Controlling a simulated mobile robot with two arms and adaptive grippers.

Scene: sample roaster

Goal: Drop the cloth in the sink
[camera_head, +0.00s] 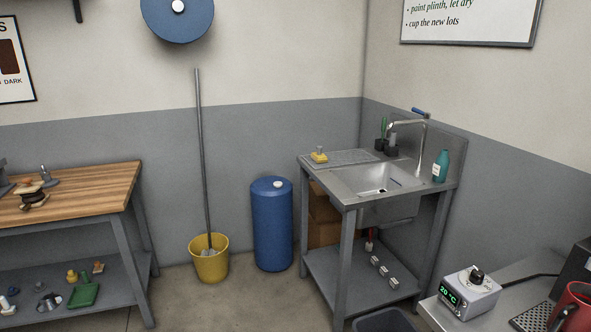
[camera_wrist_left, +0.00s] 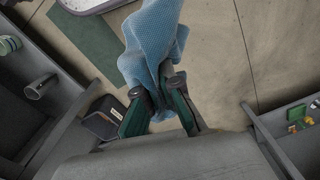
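A light blue cloth (camera_wrist_left: 152,40) hangs bunched between the fingers of my left gripper (camera_wrist_left: 158,92) in the left wrist view. The gripper is shut on it, above the floor. The metal sink (camera_head: 380,180) stands in the corner in the head view, with its basin facing up and a tall tap (camera_head: 424,140) at its back. The bottom of the basin is partly visible. Neither gripper shows in the head view, and the cloth is not seen there. My right gripper is in neither view.
A wooden-topped bench (camera_head: 100,185) is at left; a counter with a controller (camera_head: 468,294) is front right.

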